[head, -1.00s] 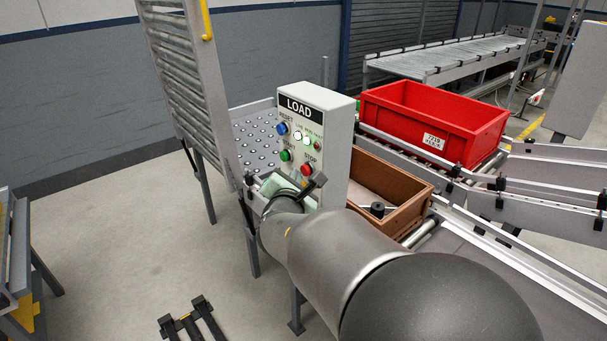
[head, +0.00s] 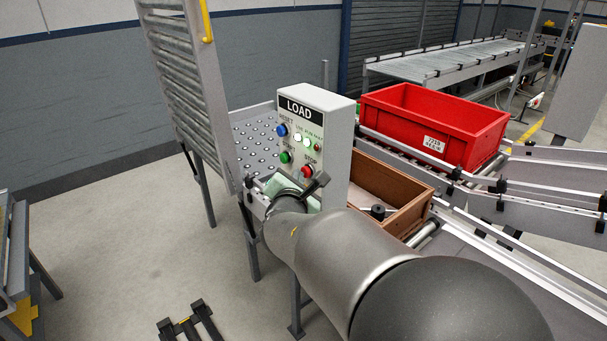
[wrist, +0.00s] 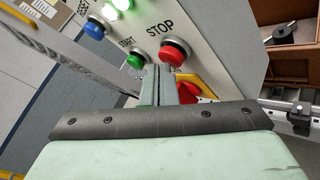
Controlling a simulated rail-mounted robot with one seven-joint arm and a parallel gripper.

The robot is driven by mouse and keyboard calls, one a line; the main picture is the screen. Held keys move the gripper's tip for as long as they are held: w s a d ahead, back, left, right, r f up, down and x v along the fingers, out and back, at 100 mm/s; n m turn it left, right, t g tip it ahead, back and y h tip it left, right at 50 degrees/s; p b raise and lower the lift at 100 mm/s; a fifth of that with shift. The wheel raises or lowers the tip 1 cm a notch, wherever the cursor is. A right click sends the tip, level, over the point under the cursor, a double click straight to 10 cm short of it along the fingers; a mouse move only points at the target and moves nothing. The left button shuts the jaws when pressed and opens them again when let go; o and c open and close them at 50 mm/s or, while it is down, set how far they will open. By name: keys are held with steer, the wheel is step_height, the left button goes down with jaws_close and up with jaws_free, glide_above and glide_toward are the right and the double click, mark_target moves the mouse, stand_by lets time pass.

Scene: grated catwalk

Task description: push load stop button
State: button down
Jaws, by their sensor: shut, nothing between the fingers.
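The red STOP button (head: 307,171) is on the front of the grey LOAD control box (head: 338,140), at its lower right. The button also shows large in the wrist view (wrist: 174,52), under the word STOP. My gripper (wrist: 161,72) is shut and empty, its narrow fingertips close below and left of the STOP button. I cannot tell whether they touch it or the panel. In the head view my wrist is just in front of the box's lower part, and the fingertips cannot be made out.
A green START button (wrist: 135,61) is left of STOP, with a blue RESET button (wrist: 94,29) beyond. A yellow and red fitting (wrist: 194,86) lies below STOP. A brown tray (head: 385,190) and red crate (head: 430,120) stand right of the box on conveyors.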

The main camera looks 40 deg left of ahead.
steer(key=shift+w+d+b, duration=0.15)
steer(key=shift+w+b, duration=0.25)
steer(key=shift+w, duration=0.15)
stand_by(0.6)
steer(key=shift+s+a, duration=0.25)
steer(key=shift+s, duration=1)
steer(key=shift+s+a, duration=0.2)
steer(key=shift+s, duration=0.6)
steer(key=shift+s+a, duration=0.15)
steer(key=shift+s, duration=0.65)
steer(key=shift+s+a, duration=0.2)
steer(key=shift+s, duration=0.6)
